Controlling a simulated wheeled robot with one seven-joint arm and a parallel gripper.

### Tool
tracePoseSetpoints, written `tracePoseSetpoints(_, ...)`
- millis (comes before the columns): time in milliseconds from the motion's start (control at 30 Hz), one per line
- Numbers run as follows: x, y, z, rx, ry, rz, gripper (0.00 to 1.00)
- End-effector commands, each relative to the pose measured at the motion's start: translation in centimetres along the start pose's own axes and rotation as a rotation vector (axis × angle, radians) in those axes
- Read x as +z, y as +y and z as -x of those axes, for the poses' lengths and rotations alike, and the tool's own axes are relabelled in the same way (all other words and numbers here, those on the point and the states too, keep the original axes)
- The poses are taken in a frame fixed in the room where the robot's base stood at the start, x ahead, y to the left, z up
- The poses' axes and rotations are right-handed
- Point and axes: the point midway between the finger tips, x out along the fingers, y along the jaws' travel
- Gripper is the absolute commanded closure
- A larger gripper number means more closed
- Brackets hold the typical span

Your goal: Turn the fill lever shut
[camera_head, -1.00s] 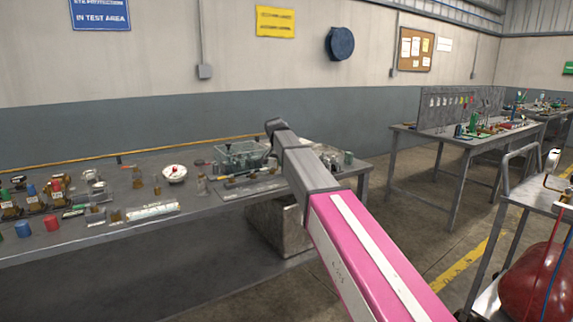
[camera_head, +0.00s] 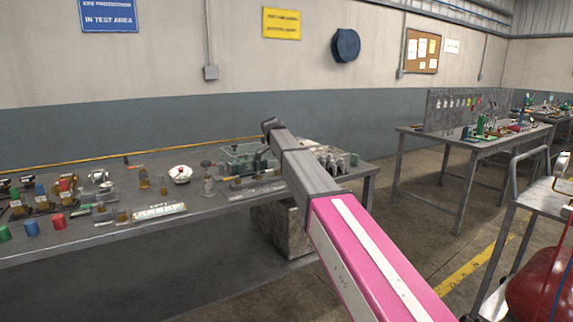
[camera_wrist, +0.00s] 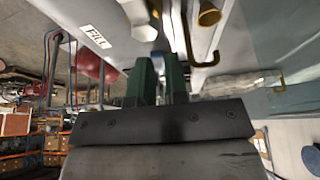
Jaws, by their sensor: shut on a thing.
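In the wrist view, my gripper (camera_wrist: 160,76) has its dark green fingers close together, shut on the fill lever, whose grip is mostly hidden between them. A white label reading FILL (camera_wrist: 95,37) sits on a pale grey panel (camera_wrist: 62,8) just left of and above the fingers. In the head view my arm reaches out past the bench, and my gripper and the lever do not show there.
A red tank (camera_head: 540,295) stands on a cart at right. A cluttered workbench (camera_head: 100,238) lies ahead, with open floor beside it.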

Motion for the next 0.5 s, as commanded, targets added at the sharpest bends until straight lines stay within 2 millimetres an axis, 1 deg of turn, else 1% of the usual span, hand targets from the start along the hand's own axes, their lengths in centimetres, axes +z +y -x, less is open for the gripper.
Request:
tracePoseSetpoints(300,0.00,-0.07,0.02,-0.001,-0.001,-0.004,1.00)
tracePoseSetpoints(333,0.00,-0.07,0.02,-0.001,-0.001,-0.004,0.76)
tracePoseSetpoints(367,0.00,-0.07,0.02,-0.001,-0.001,-0.003,0.66)
tracePoseSetpoints(400,0.00,-0.07,0.02,-0.001,-0.001,-0.003,0.60)
tracePoseSetpoints(500,0.00,-0.08,0.02,-0.001,-0.001,-0.003,0.60)
